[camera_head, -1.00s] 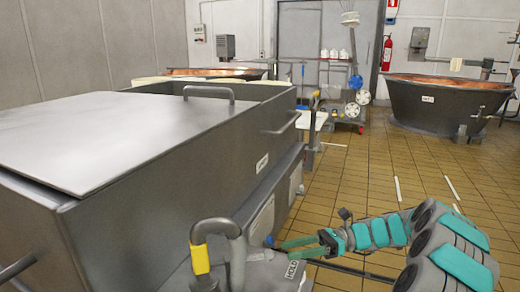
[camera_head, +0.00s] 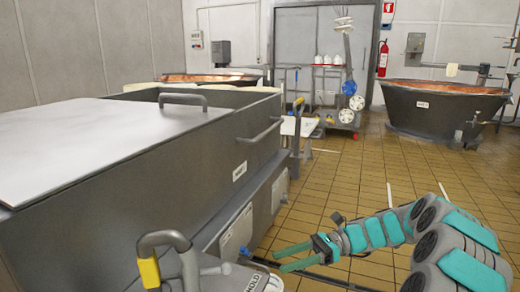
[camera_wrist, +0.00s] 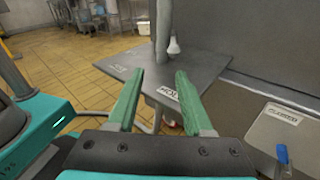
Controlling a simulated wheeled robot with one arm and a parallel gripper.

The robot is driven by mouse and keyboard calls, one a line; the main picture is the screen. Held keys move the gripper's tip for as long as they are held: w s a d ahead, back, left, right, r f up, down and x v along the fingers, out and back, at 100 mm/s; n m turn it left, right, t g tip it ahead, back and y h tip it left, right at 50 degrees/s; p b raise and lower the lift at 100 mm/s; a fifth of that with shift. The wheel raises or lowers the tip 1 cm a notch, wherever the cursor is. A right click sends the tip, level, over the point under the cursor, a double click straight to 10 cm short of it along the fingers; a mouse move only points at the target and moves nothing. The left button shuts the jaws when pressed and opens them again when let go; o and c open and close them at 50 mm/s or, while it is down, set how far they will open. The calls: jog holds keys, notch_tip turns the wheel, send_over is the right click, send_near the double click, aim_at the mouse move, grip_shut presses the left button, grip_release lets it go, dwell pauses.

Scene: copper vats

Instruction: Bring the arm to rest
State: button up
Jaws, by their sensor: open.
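My gripper (camera_head: 293,258) is at the lower middle of the head view, beside the front corner of the grey steel vat. Its two green fingers are apart with nothing between them. My arm with teal pads reaches in from the right, bent and low over the tiled floor. In the wrist view my gripper (camera_wrist: 155,102) is open, pointing at a grey plate (camera_wrist: 188,72) with a partly readable "HOLD" label. The fingertips overlap the plate's near edge in that view; I cannot tell whether they touch it.
The large steel vat (camera_head: 215,165) fills the left. A yellow-handled curved bar (camera_head: 150,270) stands at the front. A dark copper-lined vat (camera_head: 440,110) is at the back right. A trolley (camera_head: 340,120) stands near the doors. The tiled floor (camera_head: 350,180) between is largely clear.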

jog(key=s+a+r+n+g+h, duration=0.15)
jog(key=s+n+h, duration=0.25)
jog(key=s, duration=0.5)
jog(key=s+a+n+t+h, duration=0.1)
jog(key=s+a+n+h, duration=0.25)
jog(key=s, duration=0.45)
jog(key=s+d+f+n+t+h, duration=0.2)
jog(key=s+d+n+h, duration=0.2)
jog(key=s+d, duration=0.2)
jog(key=s+d+f+n+t+h, duration=0.1)
jog(key=s+d+f+n+h, duration=0.1)
jog(key=s+d+n+h, duration=0.2)
jog(key=s+d, duration=0.3)
jog(key=s, duration=0.2)
jog(key=shift+d+f+t+h, duration=0.2)
jog(key=shift+f+t+h, duration=0.15)
jog(key=shift+f, duration=0.05)
